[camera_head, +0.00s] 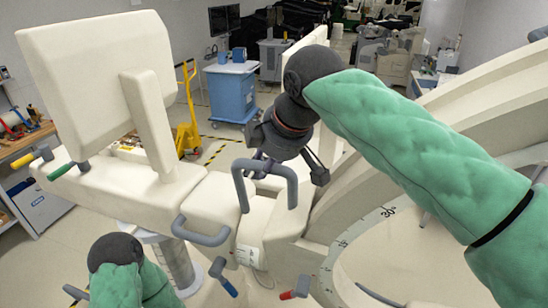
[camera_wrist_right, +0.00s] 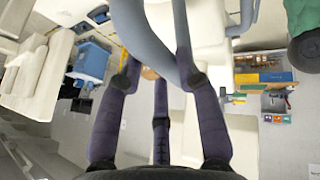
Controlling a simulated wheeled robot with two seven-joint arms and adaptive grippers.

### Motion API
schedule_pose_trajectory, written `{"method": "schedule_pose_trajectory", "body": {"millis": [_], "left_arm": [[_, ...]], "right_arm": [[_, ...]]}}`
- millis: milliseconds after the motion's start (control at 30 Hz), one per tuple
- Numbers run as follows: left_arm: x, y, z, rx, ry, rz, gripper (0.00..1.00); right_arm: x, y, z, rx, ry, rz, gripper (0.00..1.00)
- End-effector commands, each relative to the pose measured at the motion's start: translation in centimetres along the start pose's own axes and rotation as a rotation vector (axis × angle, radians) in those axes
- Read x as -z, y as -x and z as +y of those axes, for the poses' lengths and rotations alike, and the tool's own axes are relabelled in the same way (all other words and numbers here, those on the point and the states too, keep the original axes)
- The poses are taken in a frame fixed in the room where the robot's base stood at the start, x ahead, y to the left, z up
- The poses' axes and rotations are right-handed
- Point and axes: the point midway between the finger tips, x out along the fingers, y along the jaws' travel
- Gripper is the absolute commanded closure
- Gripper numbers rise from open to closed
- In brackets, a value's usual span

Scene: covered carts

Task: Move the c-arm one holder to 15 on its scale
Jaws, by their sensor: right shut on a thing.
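The c-arm (camera_head: 455,262) is a large cream arc on the right, with a printed scale (camera_head: 387,211) along its side. The mark 30° is readable, and a smaller mark that looks like 15 is lower left. The cream holder (camera_head: 212,200) is beside the arc and carries grey bar handles. My right gripper (camera_head: 278,168) is at the upper grey handle (camera_head: 292,187), shut on its bar. In the right wrist view, the handle (camera_wrist_right: 150,45) passes between the dark fingers. The holder's exact reading is unclear. Only a part of my left arm shows, lower left; its gripper is out of view.
A cream panel (camera_head: 95,80) stands at the left. Levers with a blue tip (camera_head: 229,288) and a red tip (camera_head: 288,295) stick out low in front. A blue cart (camera_head: 232,92) and a yellow pallet jack (camera_head: 187,112) stand behind on open floor.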

Motion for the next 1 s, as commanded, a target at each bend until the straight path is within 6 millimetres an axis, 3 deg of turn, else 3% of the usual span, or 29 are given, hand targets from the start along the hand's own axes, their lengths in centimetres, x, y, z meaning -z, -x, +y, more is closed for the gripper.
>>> {"method": "schedule_pose_trajectory", "body": {"millis": [33, 267, 767, 800, 867, 900, 1000], "left_arm": [[0.0, -0.5, -0.2, 0.000, 0.000, 0.000, 0.60], [0.1, -1.5, -0.5, 0.000, 0.000, 0.000, 0.60], [0.1, -1.7, -0.6, 0.000, 0.000, 0.000, 0.60], [0.1, -1.7, -0.6, 0.000, 0.000, 0.000, 0.60], [0.1, -1.7, -0.6, 0.000, 0.000, 0.000, 0.60], [0.1, -1.7, -0.6, 0.000, 0.000, 0.000, 0.60], [0.1, -1.7, -0.6, 0.000, 0.000, 0.001, 0.60]], "right_arm": [[-0.1, -0.6, -1.0, 0.008, 0.009, -0.009, 1.00], [-0.1, -0.4, -1.9, -0.036, 0.024, -0.008, 1.00], [0.0, 0.6, -1.4, -0.078, 0.022, 0.005, 1.00], [-0.1, 0.6, -1.4, -0.078, 0.022, 0.006, 0.62], [-0.1, 0.7, -1.4, -0.078, 0.021, 0.006, 0.45], [-0.1, 0.7, -1.4, -0.078, 0.021, 0.006, 0.41], [-0.1, 0.6, -1.5, -0.075, 0.022, 0.005, 0.41]]}}
